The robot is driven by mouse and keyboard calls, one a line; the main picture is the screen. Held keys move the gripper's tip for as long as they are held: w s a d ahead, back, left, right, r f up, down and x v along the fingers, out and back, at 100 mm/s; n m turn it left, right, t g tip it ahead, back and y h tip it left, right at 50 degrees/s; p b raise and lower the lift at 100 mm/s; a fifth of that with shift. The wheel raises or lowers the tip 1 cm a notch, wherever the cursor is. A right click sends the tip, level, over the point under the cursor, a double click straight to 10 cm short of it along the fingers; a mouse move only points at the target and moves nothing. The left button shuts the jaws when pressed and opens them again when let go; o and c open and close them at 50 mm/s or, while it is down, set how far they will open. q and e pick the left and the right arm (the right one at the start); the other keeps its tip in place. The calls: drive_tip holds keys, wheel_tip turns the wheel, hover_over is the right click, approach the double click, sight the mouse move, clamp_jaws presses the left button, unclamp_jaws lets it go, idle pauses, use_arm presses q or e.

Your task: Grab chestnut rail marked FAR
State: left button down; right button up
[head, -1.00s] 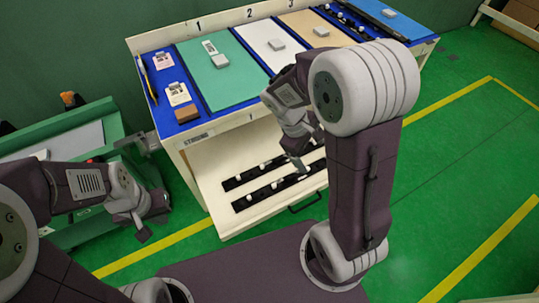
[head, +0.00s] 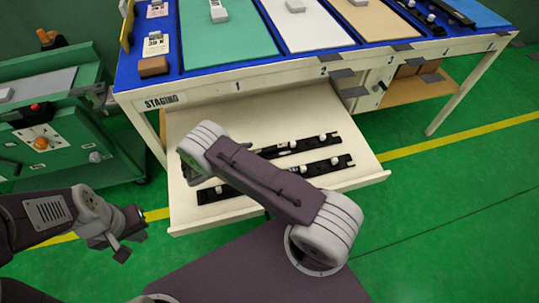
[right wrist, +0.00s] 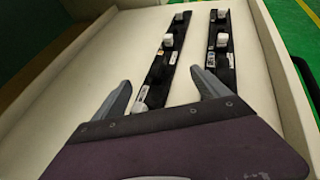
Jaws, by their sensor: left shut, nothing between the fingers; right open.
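Two dark, nearly black rails with white clips lie in the open drawer; no chestnut colour or FAR mark can be read. In the head view, the back rail (head: 311,143) and front rail (head: 333,163) are partly covered by my right arm. In the right wrist view, the left rail (right wrist: 157,80) runs between the fingers of my right gripper (right wrist: 160,77), which is open. Contact cannot be told. My left gripper (head: 122,243) is shut and empty, left of the drawer.
The drawer (head: 185,218) is pulled out beneath a table with a blue top (head: 300,58) carrying coloured boards and small blocks. Its raised walls surround the rails. A green machine (head: 60,150) with knobs stands at the left. Green floor is clear at the right.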

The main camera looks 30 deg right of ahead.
sight(271, 151)
drive_tip(key=b+x, duration=0.3)
drive_tip(key=x, duration=0.6)
drive_tip(key=shift+s+f, duration=0.1)
drive_tip(key=shift+f, duration=0.05)
drive_tip(key=c, duration=1.8)
